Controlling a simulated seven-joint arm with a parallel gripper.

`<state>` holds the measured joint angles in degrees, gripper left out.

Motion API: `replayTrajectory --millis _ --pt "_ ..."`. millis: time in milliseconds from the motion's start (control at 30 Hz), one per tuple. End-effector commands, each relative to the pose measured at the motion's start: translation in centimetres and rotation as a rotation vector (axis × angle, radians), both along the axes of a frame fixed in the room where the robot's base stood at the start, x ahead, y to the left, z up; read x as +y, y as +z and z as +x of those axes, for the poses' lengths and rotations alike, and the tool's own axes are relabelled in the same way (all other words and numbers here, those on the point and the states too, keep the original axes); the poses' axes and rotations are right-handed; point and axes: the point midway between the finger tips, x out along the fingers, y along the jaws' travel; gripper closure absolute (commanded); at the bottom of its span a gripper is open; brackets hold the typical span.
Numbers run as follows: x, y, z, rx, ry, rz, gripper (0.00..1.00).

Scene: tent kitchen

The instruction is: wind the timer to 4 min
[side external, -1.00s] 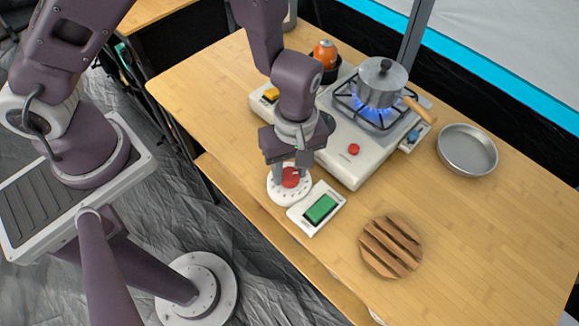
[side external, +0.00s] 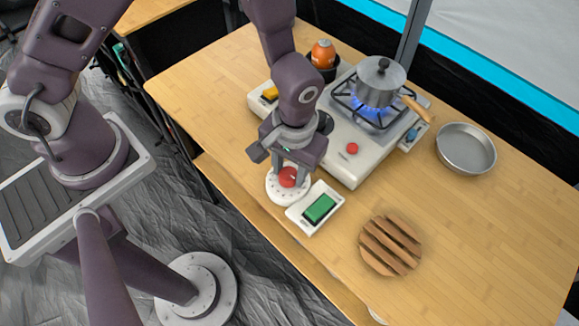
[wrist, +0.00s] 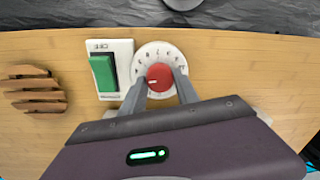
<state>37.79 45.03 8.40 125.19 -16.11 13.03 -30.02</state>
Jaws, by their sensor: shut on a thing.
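The timer is a round white dial (side external: 279,198) with a red knob (side external: 288,177), near the table's front edge. In the wrist view the dial (wrist: 146,54) shows dark marks around its rim, too small to read. The red knob (wrist: 160,77) has a pale pointer mark toward its left side. My gripper (side external: 288,172) points down over the dial. Its two fingers are shut on the knob, one on each side, as the wrist view also shows (wrist: 160,84). The fingers hide part of the dial.
A white box with a green switch (side external: 319,208) sits beside the dial. A slatted wooden trivet (side external: 390,245), a metal pan (side external: 466,149) and a stove (side external: 345,172) with a lit burner under a pot (side external: 381,82) stand around. The table's right front is clear.

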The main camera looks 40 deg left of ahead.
Motion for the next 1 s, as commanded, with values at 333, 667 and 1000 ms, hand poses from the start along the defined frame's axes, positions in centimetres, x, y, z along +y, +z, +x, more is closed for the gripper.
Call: replayTrajectory --millis 333,667,1000 --pt "-0.03 0.01 0.06 -0.002 -0.19 -0.001 1.0" --pt "-0.04 0.01 0.05 -0.002 -0.256 0.0 1.0" --pt "-0.05 0.02 0.05 -0.002 -0.26 0.0 1.0"
